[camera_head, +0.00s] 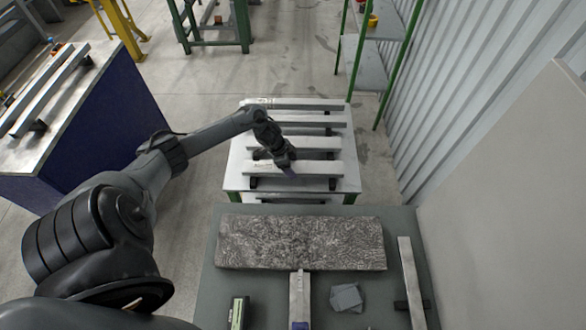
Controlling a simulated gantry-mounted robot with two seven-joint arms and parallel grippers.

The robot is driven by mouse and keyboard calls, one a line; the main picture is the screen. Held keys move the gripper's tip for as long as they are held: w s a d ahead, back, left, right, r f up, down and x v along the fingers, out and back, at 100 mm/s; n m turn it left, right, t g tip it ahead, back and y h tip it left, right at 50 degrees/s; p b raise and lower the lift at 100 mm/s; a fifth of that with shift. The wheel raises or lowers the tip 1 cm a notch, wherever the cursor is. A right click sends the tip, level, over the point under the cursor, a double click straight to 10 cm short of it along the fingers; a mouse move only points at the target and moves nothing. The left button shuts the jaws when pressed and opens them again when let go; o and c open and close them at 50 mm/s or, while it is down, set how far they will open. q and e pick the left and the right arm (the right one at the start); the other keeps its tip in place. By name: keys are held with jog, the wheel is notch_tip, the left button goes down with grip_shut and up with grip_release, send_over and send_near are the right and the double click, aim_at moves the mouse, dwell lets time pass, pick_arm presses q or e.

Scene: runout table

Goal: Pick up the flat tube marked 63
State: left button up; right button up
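Several pale flat tubes lie crosswise on the white runout table (240,183). The front tube (322,169), a middle tube (318,143) and the back tube (305,105) are clear to see. Small marks show near some left ends, but I cannot read them, so I cannot tell which tube is marked 63. My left arm reaches in from the left. My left gripper (284,161) points down over the front part of the table, at the front tube, hiding part of it. Its fingers are too small and dark to tell whether they are open or touching. My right gripper is not in view.
Nearer me, a grey bench holds a rough grey slab (300,242), a tube (299,297) and a bar (411,280) on the right. Green posts (394,75) and a corrugated wall (465,110) stand right. A dark blue cabinet (105,125) stands left.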

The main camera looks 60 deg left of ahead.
pick_arm(q)
jog(key=c, duration=0.9)
jog(key=shift+c, duration=1.1)
jog(key=shift+r, duration=0.15)
